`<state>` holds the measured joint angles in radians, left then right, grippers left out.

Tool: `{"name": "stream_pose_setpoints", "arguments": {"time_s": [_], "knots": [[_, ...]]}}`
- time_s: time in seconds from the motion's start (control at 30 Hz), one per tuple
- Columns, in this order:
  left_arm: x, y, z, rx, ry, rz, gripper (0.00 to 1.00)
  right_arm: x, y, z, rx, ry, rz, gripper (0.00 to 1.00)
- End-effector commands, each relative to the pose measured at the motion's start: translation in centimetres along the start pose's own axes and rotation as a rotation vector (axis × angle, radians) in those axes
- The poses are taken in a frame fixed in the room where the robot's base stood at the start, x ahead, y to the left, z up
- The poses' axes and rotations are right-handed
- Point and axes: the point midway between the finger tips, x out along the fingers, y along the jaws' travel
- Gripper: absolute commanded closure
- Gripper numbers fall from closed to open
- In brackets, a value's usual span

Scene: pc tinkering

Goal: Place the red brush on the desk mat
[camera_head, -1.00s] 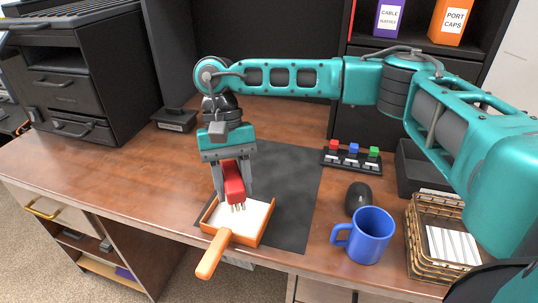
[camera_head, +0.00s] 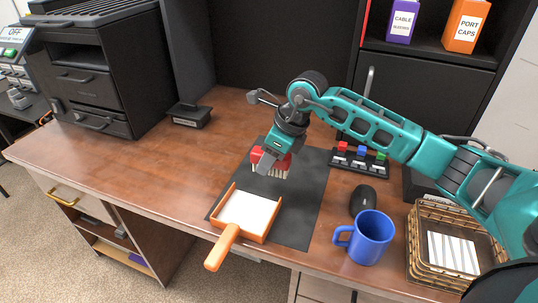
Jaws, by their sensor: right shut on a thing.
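The red brush (camera_head: 258,158) with pale bristles is in my right gripper (camera_head: 268,160), over the rear left part of the dark desk mat (camera_head: 305,195). Its bristles point down. The gripper partly hides the brush, and I cannot tell whether the bristles touch the mat. The orange dustpan (camera_head: 272,221) with a white inside lies at the front left of the mat, its handle reaching past the desk's front edge. My left gripper does not show.
A blue mug (camera_head: 371,238), a black mouse (camera_head: 363,200) and a wicker basket (camera_head: 422,256) stand on the right. A black rack with red, blue and green pieces (camera_head: 362,151) is behind them. The mat's middle is clear.

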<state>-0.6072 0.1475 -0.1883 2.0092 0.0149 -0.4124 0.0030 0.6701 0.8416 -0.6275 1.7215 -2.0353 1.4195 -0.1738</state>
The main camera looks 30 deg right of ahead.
Motion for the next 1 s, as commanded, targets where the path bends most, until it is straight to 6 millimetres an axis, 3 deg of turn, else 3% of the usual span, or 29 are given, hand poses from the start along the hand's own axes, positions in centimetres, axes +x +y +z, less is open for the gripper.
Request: {"name": "stream_pose_setpoints", "arguments": {"time_s": [0.47,1.0], "knots": [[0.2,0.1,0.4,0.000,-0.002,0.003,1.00,0.1,-0.1,-0.1,0.012,-0.007,-0.003,0.88],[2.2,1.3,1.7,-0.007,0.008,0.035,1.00,5.1,-0.1,-2.2,0.010,-0.006,-0.003,0.88]]}}
